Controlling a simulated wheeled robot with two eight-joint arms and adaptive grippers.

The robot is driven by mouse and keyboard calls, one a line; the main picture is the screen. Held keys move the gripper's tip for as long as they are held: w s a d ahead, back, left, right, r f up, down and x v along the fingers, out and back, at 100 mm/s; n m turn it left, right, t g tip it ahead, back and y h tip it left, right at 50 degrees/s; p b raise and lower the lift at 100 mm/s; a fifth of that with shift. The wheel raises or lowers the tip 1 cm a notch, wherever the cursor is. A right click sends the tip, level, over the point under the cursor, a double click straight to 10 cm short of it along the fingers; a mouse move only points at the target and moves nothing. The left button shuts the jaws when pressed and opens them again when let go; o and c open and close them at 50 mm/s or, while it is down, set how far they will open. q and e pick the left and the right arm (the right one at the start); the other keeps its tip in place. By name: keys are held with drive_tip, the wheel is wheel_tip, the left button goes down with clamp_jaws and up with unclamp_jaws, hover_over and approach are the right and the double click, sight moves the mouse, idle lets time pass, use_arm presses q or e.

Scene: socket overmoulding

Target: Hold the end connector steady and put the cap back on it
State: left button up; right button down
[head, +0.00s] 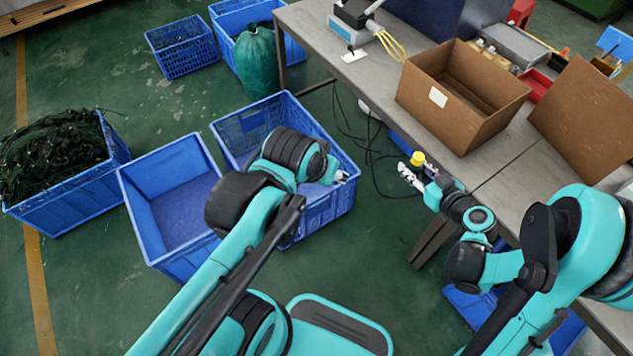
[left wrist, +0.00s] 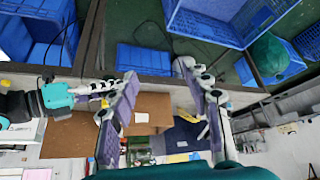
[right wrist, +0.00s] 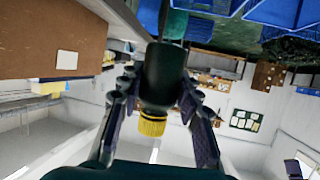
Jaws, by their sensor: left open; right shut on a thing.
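My right gripper (head: 410,174) is shut on the end connector, a dark cylinder (right wrist: 163,75) with a yellow ribbed end (right wrist: 152,123), seen between the fingers in the right wrist view. In the head view the yellow end (head: 418,158) points up, beside the table edge. I cannot tell whether this yellow part is the cap, and I see no separate cap. My left gripper (head: 341,177) is over the blue crate in the head view, mostly hidden by its own arm. In the left wrist view its fingers (left wrist: 160,95) are apart with nothing between them.
A grey table (head: 375,95) holds an open cardboard box (head: 440,110) near my right gripper. Blue crates (head: 340,205) stand on the floor at left and below my left gripper. Black cables (head: 375,150) hang between crate and table. Air between the grippers is clear.

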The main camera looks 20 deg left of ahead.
use_arm(q)
drive_tip(key=shift+s+a+f+t, duration=0.25)
drive_tip(key=shift+s+a+f, duration=0.1)
drive_tip(key=shift+s+f, duration=0.3)
drive_tip(key=shift+s+a+f+t, duration=0.25)
drive_tip(key=shift+s+a+f, duration=0.1)
drive_tip(key=shift+s+f, duration=0.3)
drive_tip(key=shift+w+f, duration=0.1)
